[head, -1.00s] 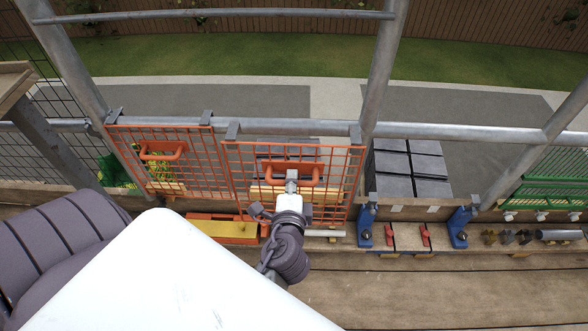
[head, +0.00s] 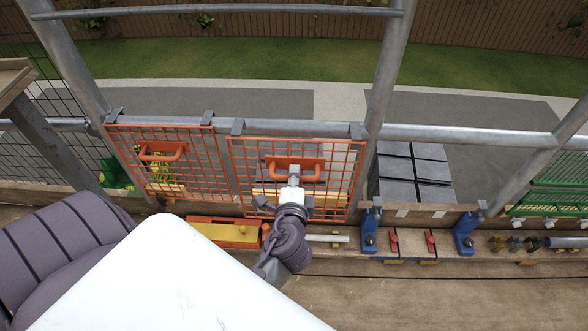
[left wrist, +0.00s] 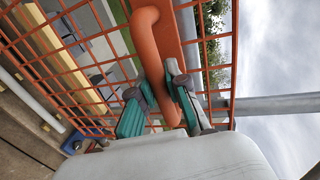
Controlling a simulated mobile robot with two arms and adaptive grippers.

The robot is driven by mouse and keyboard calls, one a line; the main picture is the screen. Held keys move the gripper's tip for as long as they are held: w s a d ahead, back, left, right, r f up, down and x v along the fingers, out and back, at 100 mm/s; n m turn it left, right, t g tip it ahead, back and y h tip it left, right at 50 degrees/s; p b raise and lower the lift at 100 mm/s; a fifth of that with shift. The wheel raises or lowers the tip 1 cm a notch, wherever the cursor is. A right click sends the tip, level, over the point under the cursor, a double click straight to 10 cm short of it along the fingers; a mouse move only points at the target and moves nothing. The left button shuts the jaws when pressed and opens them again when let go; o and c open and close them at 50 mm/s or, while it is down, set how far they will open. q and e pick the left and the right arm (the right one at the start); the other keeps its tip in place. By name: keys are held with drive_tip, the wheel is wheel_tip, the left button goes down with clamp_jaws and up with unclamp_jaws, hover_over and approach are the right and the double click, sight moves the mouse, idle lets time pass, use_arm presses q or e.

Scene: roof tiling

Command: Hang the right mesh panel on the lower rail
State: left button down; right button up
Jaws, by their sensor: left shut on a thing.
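The right mesh panel (head: 335,165) is an orange wire grid with two grey hooks on its top edge. In the head view it hangs upright in front of the lower rail (head: 460,134), hooks overlapping the rail at its top. Whether the hooks bear on the rail I cannot tell. My left gripper (head: 293,176) is shut on the panel's orange handle (head: 313,166). In the left wrist view its green-padded fingers (left wrist: 160,98) close around the handle (left wrist: 148,45). My right gripper is not in view.
The left mesh panel (head: 160,175) hangs on the rail just to the left, with a small gap. Grey tile stacks (head: 433,170) stand behind. Blue clamps (head: 369,230), a yellow and orange box (head: 225,233) and small parts line the plank. A slanted post (head: 385,75) rises close right.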

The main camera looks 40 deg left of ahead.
sight(296, 159)
use_arm(q)
drive_tip(key=shift+w+r+x, duration=0.1)
drive_tip(key=shift+r+x, duration=0.2)
drive_tip(key=shift+x, duration=0.95)
drive_tip(key=shift+w+r+x, duration=0.1)
drive_tip(key=shift+r+x, duration=0.2)
drive_tip(key=shift+x, duration=1)
drive_tip(key=shift+r+x, duration=0.25)
drive_tip(key=shift+x, duration=1)
wheel_tip(296, 159, down, 2)
drive_tip(key=shift+f+b, duration=0.2)
drive_tip(key=shift+b, duration=0.7)
drive_tip(key=shift+r, duration=0.1)
drive_tip(key=shift+f+b, duration=0.3)
drive_tip(key=shift+f, duration=0.25)
drive_tip(key=shift+f+b, duration=0.3)
drive_tip(key=shift+f, duration=0.05)
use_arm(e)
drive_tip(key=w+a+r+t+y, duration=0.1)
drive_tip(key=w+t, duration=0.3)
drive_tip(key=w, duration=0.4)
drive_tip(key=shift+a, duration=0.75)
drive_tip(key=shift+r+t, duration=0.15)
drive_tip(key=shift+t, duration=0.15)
